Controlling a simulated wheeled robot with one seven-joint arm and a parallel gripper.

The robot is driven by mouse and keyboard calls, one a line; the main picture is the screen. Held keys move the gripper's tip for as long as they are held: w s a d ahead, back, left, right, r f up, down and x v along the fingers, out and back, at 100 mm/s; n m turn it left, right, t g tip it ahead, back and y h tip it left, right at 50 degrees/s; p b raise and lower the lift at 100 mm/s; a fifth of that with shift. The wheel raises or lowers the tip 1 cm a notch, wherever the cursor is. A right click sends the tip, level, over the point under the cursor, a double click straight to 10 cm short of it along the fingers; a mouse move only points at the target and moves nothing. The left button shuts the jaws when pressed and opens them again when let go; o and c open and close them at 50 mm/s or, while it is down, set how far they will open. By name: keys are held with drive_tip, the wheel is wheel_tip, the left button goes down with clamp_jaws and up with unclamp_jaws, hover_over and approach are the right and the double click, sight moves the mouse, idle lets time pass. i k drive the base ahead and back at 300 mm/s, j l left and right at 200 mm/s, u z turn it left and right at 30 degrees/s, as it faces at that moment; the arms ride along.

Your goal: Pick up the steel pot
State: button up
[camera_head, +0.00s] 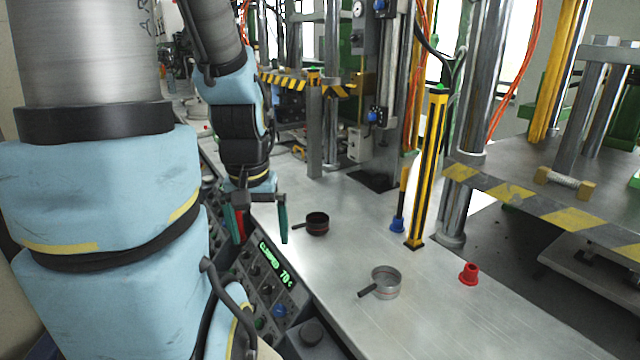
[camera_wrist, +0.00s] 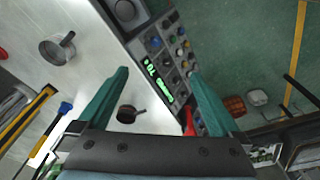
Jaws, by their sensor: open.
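The steel pot (camera_head: 386,281) is a small, shiny silver pan with a short dark handle pointing left. It stands upright on the metal table (camera_head: 450,325), nearer than my gripper in the head view. In the wrist view the steel pot (camera_wrist: 55,50) is at the upper left, outside the fingers. My gripper (camera_head: 260,222) is open and empty, above the table's left edge and control panel, left of both pots. Its two green fingers (camera_wrist: 157,75) are spread wide in the wrist view. A dark pot (camera_head: 317,229) stands closer to my gripper, its handle pointing left.
The control panel (camera_head: 270,265) with knobs and a lit green display runs along the table's left edge. A red cup-like part (camera_head: 468,274) stands right of the steel pot. A blue-based tool (camera_head: 398,224) and a yellow-black post (camera_head: 428,170) stand behind it. Table around the steel pot is clear.

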sight(385, 280)
drive_tip(key=j+u, duration=0.15)
drive_tip(key=u, duration=0.3)
drive_tip(key=i+j+u, duration=0.15)
drive_tip(key=u, duration=0.25)
drive_tip(key=i+j+u, duration=0.1)
drive_tip(key=i+u, duration=0.7)
drive_tip(key=i, duration=0.35)
drive_tip(key=i+z, duration=0.1)
drive_tip(key=z, duration=0.3)
drive_tip(key=i+j+z, duration=0.1)
drive_tip(key=z, duration=0.75)
drive_tip(key=j+z, duration=0.15)
drive_tip(key=z, duration=0.25)
drive_tip(key=j+z, duration=0.1)
drive_tip(key=z, duration=0.35)
drive_tip(key=j+z, duration=0.1)
drive_tip(key=z, duration=0.3)
drive_tip(key=j+z, duration=0.1)
drive_tip(key=z, duration=0.35)
drive_tip(key=j+z, duration=0.1)
drive_tip(key=z, duration=0.35)
